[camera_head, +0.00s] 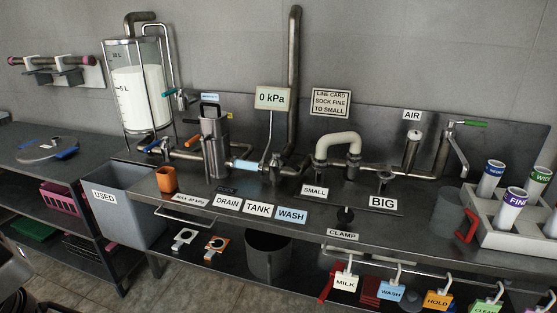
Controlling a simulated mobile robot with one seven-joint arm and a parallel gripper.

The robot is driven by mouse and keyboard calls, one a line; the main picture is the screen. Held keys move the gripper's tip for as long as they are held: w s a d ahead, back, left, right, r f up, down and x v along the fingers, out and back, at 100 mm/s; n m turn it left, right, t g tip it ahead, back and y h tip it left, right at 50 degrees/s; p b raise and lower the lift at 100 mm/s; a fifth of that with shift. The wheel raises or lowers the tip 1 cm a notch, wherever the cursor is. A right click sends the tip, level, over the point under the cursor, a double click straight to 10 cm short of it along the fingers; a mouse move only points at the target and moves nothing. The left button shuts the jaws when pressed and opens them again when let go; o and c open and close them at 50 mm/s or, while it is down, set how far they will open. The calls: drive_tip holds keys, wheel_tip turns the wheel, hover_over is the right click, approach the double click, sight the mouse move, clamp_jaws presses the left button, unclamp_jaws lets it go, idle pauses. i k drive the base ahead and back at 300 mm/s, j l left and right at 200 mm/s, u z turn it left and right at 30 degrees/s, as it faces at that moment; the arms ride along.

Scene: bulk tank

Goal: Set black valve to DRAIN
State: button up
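Three labels stand in a row on the front of the steel bench: DRAIN (228,203), TANK (258,209) and WASH (291,216). Behind them is a metal pipe junction (279,168), beside the foot of a tall vertical pipe. A small dark piece (227,189) lies just behind the DRAIN label. I cannot tell whether it is a handle, or which way the black valve points. A separate black knob (345,215) sits above the CLAMP label. My gripper is not in view.
A clear tank (140,88) of white liquid stands at the left, by a grey USED bin (122,205). A steel canister (214,145) and orange cup (166,180) stand on the bench. A grey crate (480,235) of rolls is at the right. Hanging tags line the front rail.

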sight(290, 163)
drive_tip(key=i+z, duration=0.45)
drive_tip(key=i, duration=0.4)
